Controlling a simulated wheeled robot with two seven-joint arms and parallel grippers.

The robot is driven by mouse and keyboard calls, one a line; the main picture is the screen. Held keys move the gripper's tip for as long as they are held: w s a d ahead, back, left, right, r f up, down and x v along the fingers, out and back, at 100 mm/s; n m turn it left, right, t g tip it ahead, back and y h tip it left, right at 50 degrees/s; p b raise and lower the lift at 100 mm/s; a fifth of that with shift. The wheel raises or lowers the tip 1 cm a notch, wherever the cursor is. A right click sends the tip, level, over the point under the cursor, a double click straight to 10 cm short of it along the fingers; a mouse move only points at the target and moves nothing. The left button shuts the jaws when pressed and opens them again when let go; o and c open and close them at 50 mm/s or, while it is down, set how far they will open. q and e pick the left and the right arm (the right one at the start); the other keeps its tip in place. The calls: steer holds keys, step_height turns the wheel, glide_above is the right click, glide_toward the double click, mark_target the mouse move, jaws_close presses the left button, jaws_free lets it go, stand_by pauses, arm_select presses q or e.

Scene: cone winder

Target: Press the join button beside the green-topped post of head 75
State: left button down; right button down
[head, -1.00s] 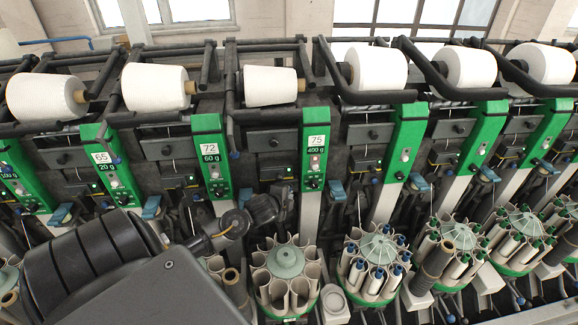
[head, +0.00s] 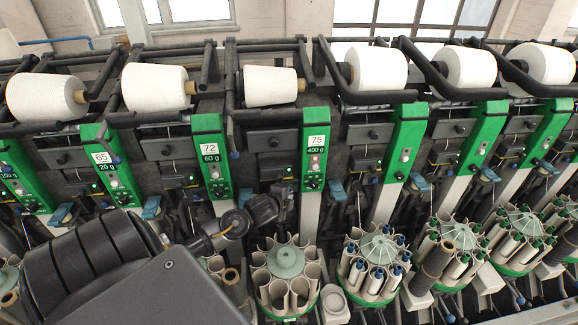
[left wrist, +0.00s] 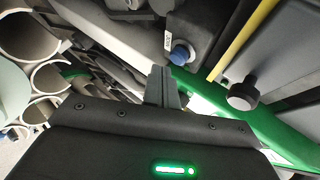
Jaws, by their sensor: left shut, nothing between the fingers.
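The green-topped post of head 75 (head: 316,145) stands right of centre in the head view, with a "75 / 400 g" label. My left gripper (head: 283,195) is just left of its lower part, dark against the machine. In the left wrist view, the shut, empty fingers (left wrist: 162,80) point at the machine. A round blue button (left wrist: 181,54) on a dark block is just beyond and right of the fingertips. Touching or apart, I cannot tell. A green strip (left wrist: 215,105) runs diagonally on the right. My right gripper is not in view.
A black knob (left wrist: 243,92) and a yellow rod (left wrist: 243,38) lie right of the fingers. Below post 75 is a round tube magazine (head: 285,262). The post of head 72 (head: 210,150) stands to the left. White cones (head: 270,86) sit above.

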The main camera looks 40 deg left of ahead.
arm_select(q)
steer(key=shift+w+a, duration=0.1)
steer(key=shift+w+a, duration=0.2)
steer(key=shift+a, duration=0.05)
steer(key=shift+w+a, duration=0.3)
steer(key=shift+a, duration=0.05)
stand_by(0.8)
steer(key=shift+s+d, duration=0.1)
stand_by(0.3)
steer(key=shift+s+d+p, duration=0.35)
steer(key=shift+s+d, duration=0.15)
steer(key=shift+d, duration=0.1)
steer(key=s+d, duration=0.1)
steer(key=d, duration=0.1)
steer(key=s+d, duration=0.2)
stand_by(0.4)
